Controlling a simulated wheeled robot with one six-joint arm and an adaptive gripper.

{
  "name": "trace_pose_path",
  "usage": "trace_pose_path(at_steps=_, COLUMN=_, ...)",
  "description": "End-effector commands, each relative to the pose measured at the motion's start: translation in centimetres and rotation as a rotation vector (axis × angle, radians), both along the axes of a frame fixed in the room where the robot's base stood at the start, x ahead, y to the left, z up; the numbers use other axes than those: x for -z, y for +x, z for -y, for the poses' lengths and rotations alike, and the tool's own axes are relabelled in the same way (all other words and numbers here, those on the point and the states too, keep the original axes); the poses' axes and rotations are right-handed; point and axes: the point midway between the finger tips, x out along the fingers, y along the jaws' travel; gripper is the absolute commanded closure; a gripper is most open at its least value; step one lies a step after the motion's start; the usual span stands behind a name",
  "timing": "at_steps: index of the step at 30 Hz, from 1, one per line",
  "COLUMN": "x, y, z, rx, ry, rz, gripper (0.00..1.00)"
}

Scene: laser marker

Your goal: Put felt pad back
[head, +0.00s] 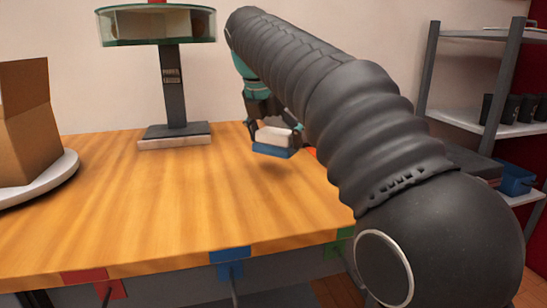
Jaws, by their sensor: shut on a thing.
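My gripper (274,128) is above the wooden table, right of the black stand. It is shut on a small block, white on top and blue below, which I take to be the felt pad (272,150). The pad's blue face points down, and a soft shadow lies on the table beneath it. It looks held a little above the tabletop. My dark arm crosses the right half of the view and hides part of the table behind it.
A stand with a glass-sided top (172,85) is at the back. A cardboard box (25,125) sits on a round white plate (62,170) at left. A shelf (490,120) with dark cups is at right. The wooden table's (130,225) front middle is clear.

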Motion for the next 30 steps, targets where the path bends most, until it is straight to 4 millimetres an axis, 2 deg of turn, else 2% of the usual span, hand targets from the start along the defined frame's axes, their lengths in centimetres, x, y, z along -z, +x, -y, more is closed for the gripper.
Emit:
trace_pose_path(at_steps=5, x=1.0, y=0.4, z=-0.5, rx=0.000, ry=0.000, rz=0.000, gripper=0.40)
trace_pose_path(at_steps=9, x=3.1, y=0.3, z=-0.5, rx=0.001, ry=0.000, rz=0.000, gripper=0.40)
trace_pose_path(at_steps=13, x=4.3, y=0.3, z=-0.5, rx=0.001, ry=0.000, rz=0.000, gripper=0.40)
trace_pose_path(at_steps=26, x=4.7, y=0.3, z=-0.4, rx=0.001, ry=0.000, rz=0.000, gripper=0.40)
trace_pose_path(at_steps=27, x=4.7, y=0.3, z=-0.4, rx=0.001, ry=0.000, rz=0.000, gripper=0.00)
trace_pose_path(at_steps=30, x=4.7, y=0.3, z=-0.4, rx=0.001, ry=0.000, rz=0.000, gripper=0.00)
